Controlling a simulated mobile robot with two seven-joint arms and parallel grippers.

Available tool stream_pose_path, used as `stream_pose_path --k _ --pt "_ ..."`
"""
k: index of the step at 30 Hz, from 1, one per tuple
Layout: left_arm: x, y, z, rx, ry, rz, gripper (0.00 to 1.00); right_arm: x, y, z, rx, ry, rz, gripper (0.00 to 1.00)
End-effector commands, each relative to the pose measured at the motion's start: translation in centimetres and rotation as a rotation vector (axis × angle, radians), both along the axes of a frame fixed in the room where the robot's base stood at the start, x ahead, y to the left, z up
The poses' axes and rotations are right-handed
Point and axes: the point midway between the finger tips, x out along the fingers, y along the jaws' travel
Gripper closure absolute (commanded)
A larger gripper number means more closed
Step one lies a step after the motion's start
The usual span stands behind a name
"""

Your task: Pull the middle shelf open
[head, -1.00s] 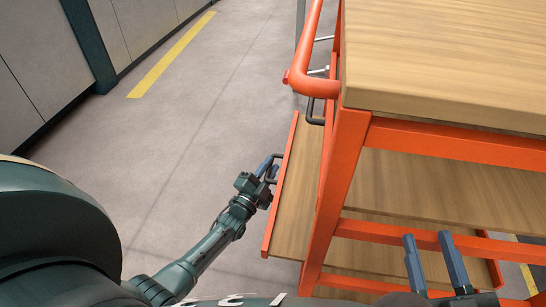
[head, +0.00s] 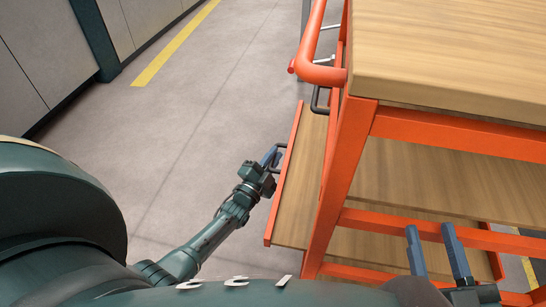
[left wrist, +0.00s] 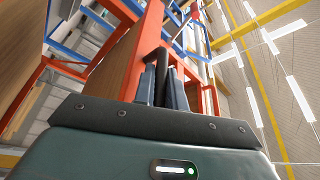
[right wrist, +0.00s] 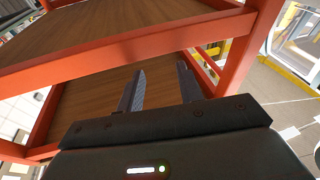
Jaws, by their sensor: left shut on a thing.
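The pulled-out shelf is a wooden board (head: 299,190) with an orange front lip (head: 284,177). It sticks out past the left side of the orange cart frame (head: 341,190) in the head view. A black bar handle (head: 281,146) is on its lip. My left gripper (head: 271,157) is at this handle. In the left wrist view its fingers (left wrist: 162,88) are shut around the black handle (left wrist: 164,62). My right gripper (head: 437,250) is open and empty by the cart's near side. Its spread fingers also show in the right wrist view (right wrist: 160,85).
The wooden worktop (head: 460,50) overhangs the shelves. An orange push bar (head: 318,70) and another black handle (head: 317,99) are at the cart's left end. Grey cabinets (head: 50,60) stand at far left. The floor (head: 180,130) between is clear, with a yellow line (head: 175,45).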

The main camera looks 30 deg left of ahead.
Motion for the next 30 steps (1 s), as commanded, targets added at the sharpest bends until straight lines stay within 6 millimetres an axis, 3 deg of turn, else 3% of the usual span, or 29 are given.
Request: stream_pose_path --k 5,15,20,29,30 --pt "-0.8 3.3 -0.1 0.006 0.001 0.004 1.0 0.0 0.0 0.0 0.0 0.0 0.0 0.64" --pt "-3.1 12.4 -0.2 0.006 0.002 0.006 1.0 -0.1 0.1 -0.4 0.026 0.001 0.008 0.64" --pt "-3.6 14.1 -0.1 0.001 0.002 0.004 1.0 0.0 0.2 -0.1 0.036 -0.003 0.016 0.64" --pt "-3.6 14.2 0.0 -0.001 0.002 0.005 1.0 0.1 0.3 0.1 0.032 -0.007 0.021 0.64" --pt "-3.6 14.2 0.0 -0.001 0.002 0.005 0.87 0.1 0.3 0.1 0.032 -0.007 0.021 0.64"
